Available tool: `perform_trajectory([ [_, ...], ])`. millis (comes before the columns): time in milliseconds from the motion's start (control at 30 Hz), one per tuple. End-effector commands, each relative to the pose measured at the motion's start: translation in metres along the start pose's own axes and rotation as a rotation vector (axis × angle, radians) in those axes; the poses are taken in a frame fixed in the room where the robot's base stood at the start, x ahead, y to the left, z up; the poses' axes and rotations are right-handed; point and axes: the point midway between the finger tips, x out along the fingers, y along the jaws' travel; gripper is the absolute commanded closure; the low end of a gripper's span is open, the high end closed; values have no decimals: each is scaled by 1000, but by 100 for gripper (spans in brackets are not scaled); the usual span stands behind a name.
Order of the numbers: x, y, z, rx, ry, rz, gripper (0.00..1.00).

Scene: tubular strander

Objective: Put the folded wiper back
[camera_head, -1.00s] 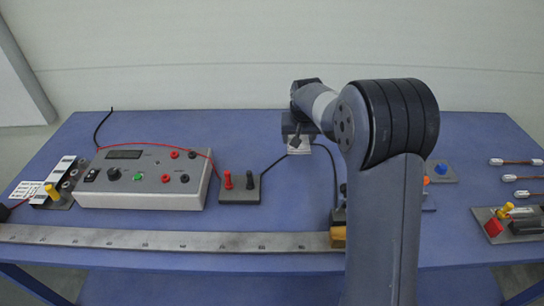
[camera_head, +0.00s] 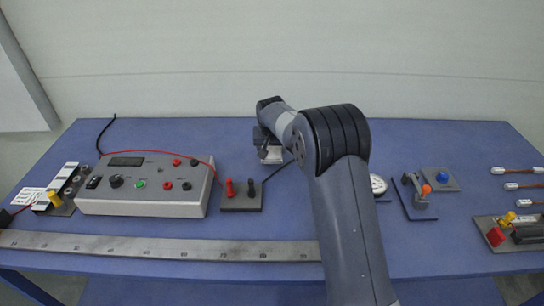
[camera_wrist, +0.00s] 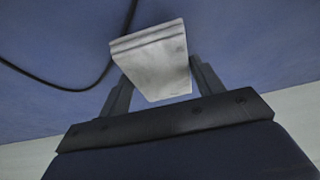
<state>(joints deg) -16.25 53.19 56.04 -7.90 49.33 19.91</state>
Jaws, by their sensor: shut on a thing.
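The folded wiper (camera_wrist: 155,62) is a pale grey-white folded pad. In the wrist view it sits between the two fingers of my gripper (camera_wrist: 160,85), which is shut on it. In the head view the wiper (camera_head: 272,155) shows as a small light patch under my gripper (camera_head: 269,150), over the back middle of the blue table. I cannot tell whether it touches the table. My arm hides part of the table to the right of it.
A grey meter box (camera_head: 145,185) stands left, with a terminal block (camera_head: 241,197) beside it. A black cable (camera_wrist: 75,88) runs near the wiper. A long metal rule (camera_head: 150,246) lies in front. A dial gauge (camera_head: 377,184) and clamp block (camera_head: 418,196) stand right. The back right is clear.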

Motion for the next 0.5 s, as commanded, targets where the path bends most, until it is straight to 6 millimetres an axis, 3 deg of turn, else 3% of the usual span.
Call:
perform_trajectory([
  [300,33,0,14,-1,-1,1,55],
  [500,35,0,14,-1,0,0,55],
])
